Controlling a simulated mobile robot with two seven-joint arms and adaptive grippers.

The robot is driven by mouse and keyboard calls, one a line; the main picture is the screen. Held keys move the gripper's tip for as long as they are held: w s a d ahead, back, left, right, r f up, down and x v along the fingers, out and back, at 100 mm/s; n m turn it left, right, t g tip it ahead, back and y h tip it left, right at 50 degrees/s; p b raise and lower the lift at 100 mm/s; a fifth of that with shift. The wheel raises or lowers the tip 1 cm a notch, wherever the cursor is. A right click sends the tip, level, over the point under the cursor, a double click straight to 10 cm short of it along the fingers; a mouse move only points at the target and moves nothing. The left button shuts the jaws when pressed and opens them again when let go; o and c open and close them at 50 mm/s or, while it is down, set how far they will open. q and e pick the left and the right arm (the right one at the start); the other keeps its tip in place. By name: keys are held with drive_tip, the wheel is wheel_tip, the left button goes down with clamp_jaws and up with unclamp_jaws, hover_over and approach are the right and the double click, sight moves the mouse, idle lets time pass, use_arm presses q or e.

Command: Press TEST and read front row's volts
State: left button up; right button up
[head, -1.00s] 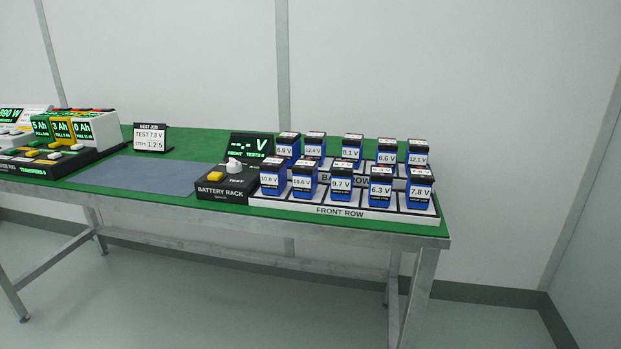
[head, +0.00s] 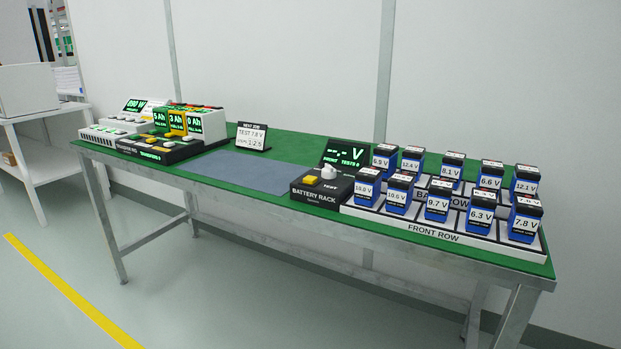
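The battery rack (head: 320,190) is a black box at the right part of the green bench. The front row (head: 433,233) holds several blue batteries labelled about 10.8, 10.6, 9.7, 6.3 and 7.8 V (head: 525,222). The back row behind reads 6.9, 12.4, 8.1, 6.6 and 12.1 V. Neither gripper shows.
A grey mat (head: 245,171) lies clear at mid-bench. Devices with green displays (head: 175,121) stand at the left. A white shelf table (head: 35,150) is far left; a yellow floor line (head: 75,292) crosses the open floor.

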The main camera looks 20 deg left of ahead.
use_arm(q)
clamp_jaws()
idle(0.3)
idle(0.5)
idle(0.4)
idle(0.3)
